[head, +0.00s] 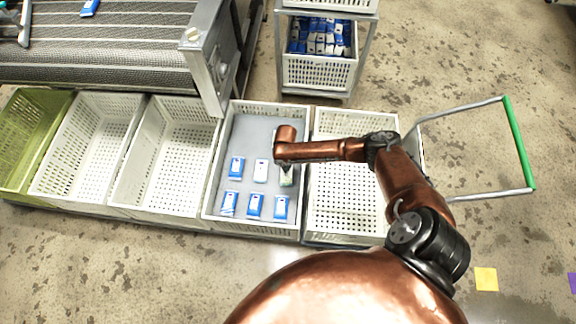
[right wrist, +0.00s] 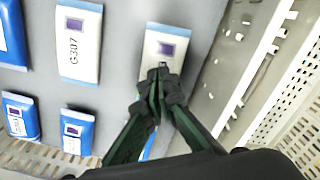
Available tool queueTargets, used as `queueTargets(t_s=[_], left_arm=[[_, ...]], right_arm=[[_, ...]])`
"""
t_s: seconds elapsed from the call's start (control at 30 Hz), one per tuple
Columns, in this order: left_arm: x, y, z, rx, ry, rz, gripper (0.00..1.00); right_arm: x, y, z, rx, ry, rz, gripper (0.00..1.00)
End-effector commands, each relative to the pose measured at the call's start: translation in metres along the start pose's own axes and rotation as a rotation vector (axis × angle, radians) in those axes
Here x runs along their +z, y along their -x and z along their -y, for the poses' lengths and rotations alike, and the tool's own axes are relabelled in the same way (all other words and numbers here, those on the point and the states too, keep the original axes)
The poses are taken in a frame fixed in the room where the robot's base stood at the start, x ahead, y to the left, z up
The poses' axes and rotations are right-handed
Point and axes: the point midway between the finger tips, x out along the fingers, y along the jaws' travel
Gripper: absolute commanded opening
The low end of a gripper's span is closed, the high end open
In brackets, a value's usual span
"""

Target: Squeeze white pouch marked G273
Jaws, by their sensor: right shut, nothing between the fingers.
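A white pouch (right wrist: 172,36) with a purple square label lies flat under my right gripper, and its marking is hidden by the fingers. My right gripper (right wrist: 160,74) is shut and empty, with its fingertips over the lower half of this pouch; I cannot tell whether they touch it. In the head view the right gripper (head: 287,178) is small and partly covered by my arm. To the left lies a white pouch marked G307 (right wrist: 78,42), also visible in the head view (head: 261,171). I cannot read G273 anywhere. My left gripper is not in view.
The pouches lie on a grey sheet in a white crate (head: 207,200) with several blue pouches (head: 255,205). Empty crates (head: 165,150) stand left, another white crate (head: 345,205) right. A conveyor (head: 110,60) and a rack bin of pouches (head: 320,72) are behind.

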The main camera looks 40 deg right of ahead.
Motion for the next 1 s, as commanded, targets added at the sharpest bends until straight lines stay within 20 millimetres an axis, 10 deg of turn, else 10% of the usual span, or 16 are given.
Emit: queueTargets(t_s=[1.0], left_arm=[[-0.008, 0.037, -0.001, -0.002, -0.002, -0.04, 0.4]], right_arm=[[0.002, 0.057, -0.001, 0.001, 0.001, 0.003, 0.0]])
